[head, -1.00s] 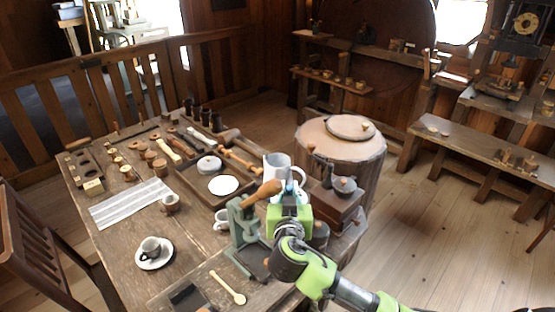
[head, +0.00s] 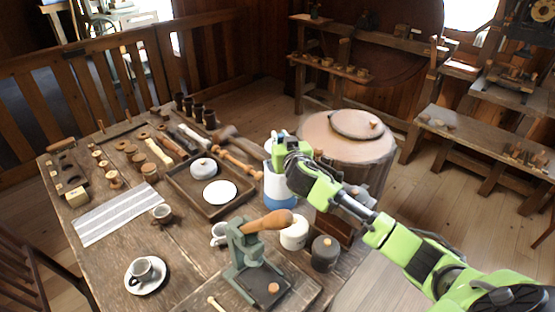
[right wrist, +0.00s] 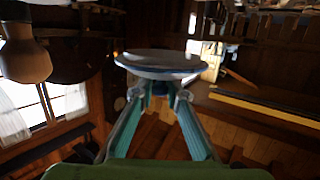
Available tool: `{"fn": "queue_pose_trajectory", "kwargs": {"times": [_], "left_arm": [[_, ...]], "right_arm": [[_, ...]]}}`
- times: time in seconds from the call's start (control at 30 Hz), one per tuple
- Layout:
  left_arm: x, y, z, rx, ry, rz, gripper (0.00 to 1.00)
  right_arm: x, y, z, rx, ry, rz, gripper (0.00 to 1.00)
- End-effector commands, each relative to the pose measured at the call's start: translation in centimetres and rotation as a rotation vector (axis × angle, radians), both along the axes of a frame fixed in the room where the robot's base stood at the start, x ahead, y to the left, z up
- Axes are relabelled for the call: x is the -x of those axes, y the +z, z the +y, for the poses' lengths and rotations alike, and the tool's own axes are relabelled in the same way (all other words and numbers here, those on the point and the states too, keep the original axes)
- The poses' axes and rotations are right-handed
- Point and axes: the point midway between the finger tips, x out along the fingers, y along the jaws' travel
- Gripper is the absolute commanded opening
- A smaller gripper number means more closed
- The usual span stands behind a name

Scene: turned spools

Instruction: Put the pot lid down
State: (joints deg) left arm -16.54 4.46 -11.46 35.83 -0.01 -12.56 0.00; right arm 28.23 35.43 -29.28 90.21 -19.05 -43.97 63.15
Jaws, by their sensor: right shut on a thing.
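The pot lid (right wrist: 160,65) is a pale, shallow disc with a bluish rim, seen nearly edge-on in the right wrist view. The two teal fingers of my right gripper (right wrist: 157,92) converge just below its middle and are shut on it. In the head view my right gripper (head: 279,152) is at the upper part of a white pot (head: 276,188) with a blue lower band, at the table's far right. My gripper and arm largely hide the lid there, so I cannot tell whether it touches the pot. My left gripper is not in view.
A dark tray (head: 176,183) holds a white round piece (head: 203,168) and a white disc (head: 220,192). A green press (head: 243,252) with a wooden handle, a white jar (head: 294,236) and a dark jar (head: 325,255) stand near my arm. Striped cloth (head: 115,214) lies left.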

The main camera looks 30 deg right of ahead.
Motion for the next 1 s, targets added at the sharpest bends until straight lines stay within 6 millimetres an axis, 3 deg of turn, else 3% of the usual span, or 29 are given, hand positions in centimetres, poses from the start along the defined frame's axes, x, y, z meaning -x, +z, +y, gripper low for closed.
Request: {"fn": "queue_pose_trajectory", "kwargs": {"times": [0.17,0.43,1.0], "left_arm": [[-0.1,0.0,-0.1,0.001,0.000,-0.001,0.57],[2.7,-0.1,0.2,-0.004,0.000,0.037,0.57],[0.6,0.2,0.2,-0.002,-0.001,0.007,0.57]], "right_arm": [[-0.5,0.2,-0.2,0.002,0.007,-0.001,0.00],[-0.4,0.0,-0.2,0.001,0.007,0.001,0.00],[-0.3,-7.9,-0.1,0.002,0.008,0.005,0.00]]}}
